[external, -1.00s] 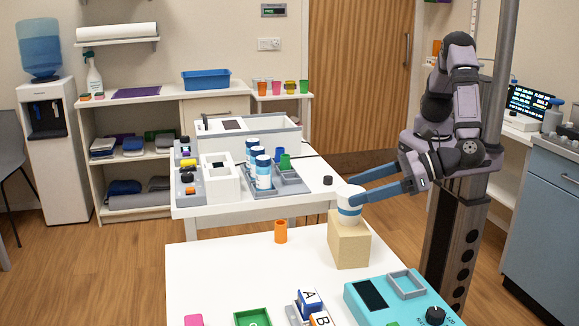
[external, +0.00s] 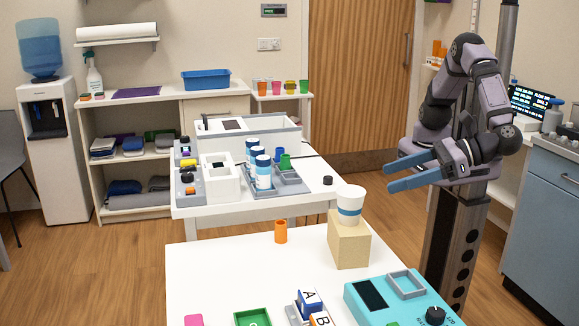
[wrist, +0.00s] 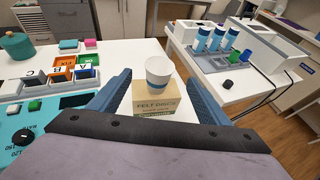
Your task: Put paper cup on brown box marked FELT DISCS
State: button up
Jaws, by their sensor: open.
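The white paper cup with a blue band (external: 350,204) stands upright on top of the brown box (external: 348,244) in the external view. In the wrist view the cup (wrist: 158,72) rests on the box (wrist: 154,104), whose front reads FELT DISCS. My gripper (external: 387,178) is open and empty, to the right of the cup and a little above it, clear of it. In the wrist view its blue fingers (wrist: 157,88) are spread wide, with the cup and box seen beyond them in the gap.
An orange cup (external: 281,231) stands on the white table left of the box. A teal device with a dial (external: 405,302), a green tray (external: 253,317) and lettered blocks (external: 309,301) are at the front. Another table behind holds blue-and-white bottles (external: 263,172).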

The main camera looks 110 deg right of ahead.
jog(key=shift+b+v, duration=0.35)
jog(key=shift+v, duration=1.3)
